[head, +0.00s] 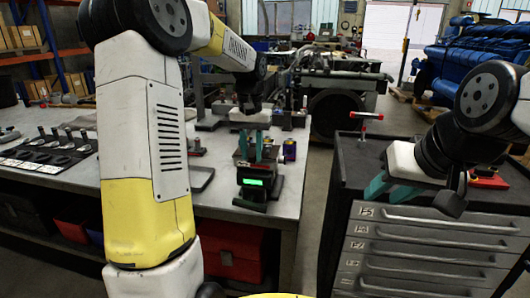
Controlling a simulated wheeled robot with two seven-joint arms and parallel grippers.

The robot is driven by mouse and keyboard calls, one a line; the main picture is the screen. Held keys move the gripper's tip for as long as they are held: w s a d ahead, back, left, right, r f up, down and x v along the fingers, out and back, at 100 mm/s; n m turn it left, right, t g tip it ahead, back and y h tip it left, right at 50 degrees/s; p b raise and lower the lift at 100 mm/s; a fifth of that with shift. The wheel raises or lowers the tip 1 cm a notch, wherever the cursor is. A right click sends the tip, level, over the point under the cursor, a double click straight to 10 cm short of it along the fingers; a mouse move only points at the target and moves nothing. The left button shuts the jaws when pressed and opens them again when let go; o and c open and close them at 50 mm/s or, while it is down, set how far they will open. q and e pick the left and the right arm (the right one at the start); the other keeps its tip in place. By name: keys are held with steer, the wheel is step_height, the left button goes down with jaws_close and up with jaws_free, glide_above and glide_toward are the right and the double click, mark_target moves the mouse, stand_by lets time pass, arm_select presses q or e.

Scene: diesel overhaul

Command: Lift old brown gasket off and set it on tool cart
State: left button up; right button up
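My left gripper (253,147) points down over a small dark fixture (245,172) with red parts on the workbench (215,198). Its two teal fingers stand apart and I see nothing clearly between them. My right gripper (391,190) is open and empty, with its teal fingers low over the left part of the tool cart (350,160). The cart has a dark top and grey drawers. I cannot make out the old brown gasket; it may be hidden or too small to tell.
A device with a green display (253,182) stands in front of the fixture. A purple and yellow item (289,149) is to its right. Tools lie on a dark mat (45,153) at the left. A red-ended tool (366,116) stands on the cart. A floor gap separates bench and cart.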

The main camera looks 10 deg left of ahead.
arm_select(q)
jaws_close()
stand_by(1.2)
